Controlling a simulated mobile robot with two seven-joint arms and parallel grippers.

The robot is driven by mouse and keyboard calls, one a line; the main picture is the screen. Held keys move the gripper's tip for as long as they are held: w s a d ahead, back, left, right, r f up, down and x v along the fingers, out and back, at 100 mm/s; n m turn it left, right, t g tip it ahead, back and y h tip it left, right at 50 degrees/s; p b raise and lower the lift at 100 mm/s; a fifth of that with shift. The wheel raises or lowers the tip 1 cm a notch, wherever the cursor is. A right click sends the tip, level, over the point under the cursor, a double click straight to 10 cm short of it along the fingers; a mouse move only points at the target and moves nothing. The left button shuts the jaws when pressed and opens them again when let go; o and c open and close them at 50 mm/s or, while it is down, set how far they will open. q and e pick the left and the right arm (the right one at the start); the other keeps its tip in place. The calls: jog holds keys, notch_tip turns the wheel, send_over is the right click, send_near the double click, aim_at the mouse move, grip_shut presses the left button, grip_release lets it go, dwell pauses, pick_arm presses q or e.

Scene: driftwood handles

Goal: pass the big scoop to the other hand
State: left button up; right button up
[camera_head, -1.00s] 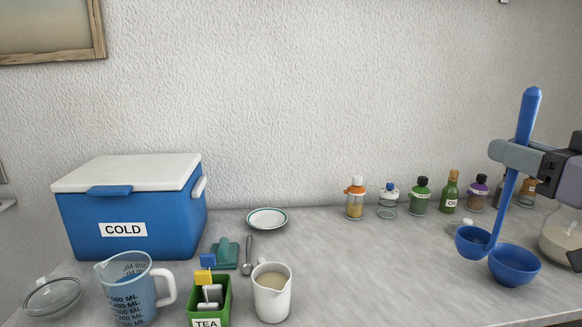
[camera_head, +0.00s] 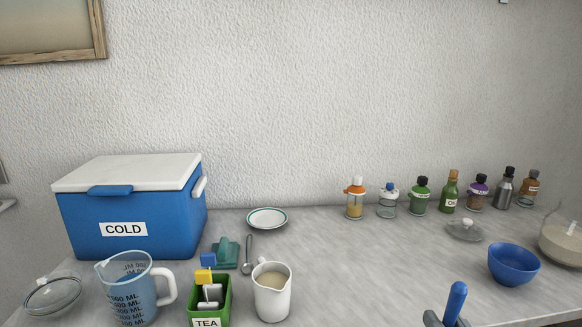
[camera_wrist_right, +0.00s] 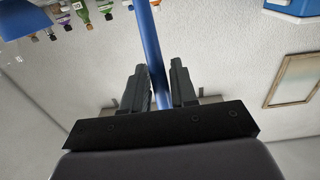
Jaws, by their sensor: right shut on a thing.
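The big scoop is blue with a long round handle. In the head view only the top of its handle (camera_head: 455,302) shows, at the bottom edge right of centre; its bowl is out of frame. My right gripper (camera_head: 446,321) is just at the bottom edge, around the handle. In the right wrist view the blue handle (camera_wrist_right: 148,45) runs up between the two dark fingers of my right gripper (camera_wrist_right: 162,85), which is shut on it. My left gripper is in neither view.
A blue bowl (camera_head: 513,264) and a glass lid (camera_head: 465,230) stand at the right. Several bottles line the wall. A white jug (camera_head: 271,292), green tea box (camera_head: 210,300), measuring jug (camera_head: 131,290) and cooler (camera_head: 130,220) fill the left. The middle counter is clear.

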jog(key=shift+m+h, duration=0.3)
jog(key=shift+h, duration=0.2)
jog(key=f, duration=0.1)
jog(key=a+f, duration=0.1)
jog(key=f, duration=0.1)
jog(key=s+f, duration=0.1)
jog(key=f, duration=0.1)
jog(key=shift+a+f, duration=0.25)
